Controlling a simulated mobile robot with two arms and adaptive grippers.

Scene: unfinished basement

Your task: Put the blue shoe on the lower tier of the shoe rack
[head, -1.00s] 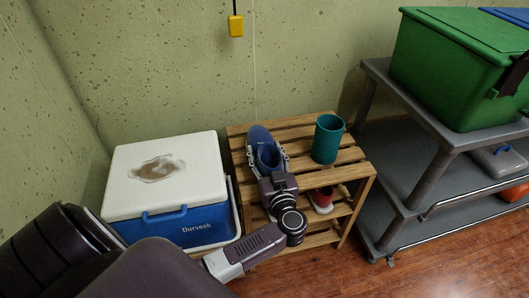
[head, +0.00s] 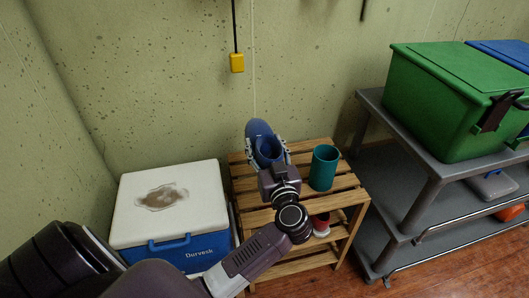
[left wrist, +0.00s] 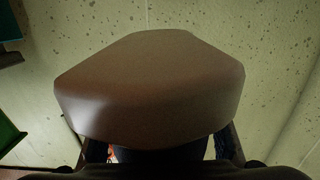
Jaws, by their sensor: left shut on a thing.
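The blue shoe (head: 259,131) is in the head view, toe up, over the back left of the wooden shoe rack (head: 340,182). My left gripper (head: 267,152) is shut on it, one finger on each side, and holds it above the top tier. My gripper and wrist hide the shoe's lower part and some of the rack's slats. A red and white shoe (head: 321,226) stands on the lower tier, partly covered by the top slats and my arm. My right gripper is not in view.
A teal cup (head: 324,168) stands on the rack's top tier, right of my gripper. A white and blue cooler (head: 170,203) is close on the rack's left. A grey cart (head: 432,184) with a green bin (head: 445,104) stands to the right. The wall is close behind.

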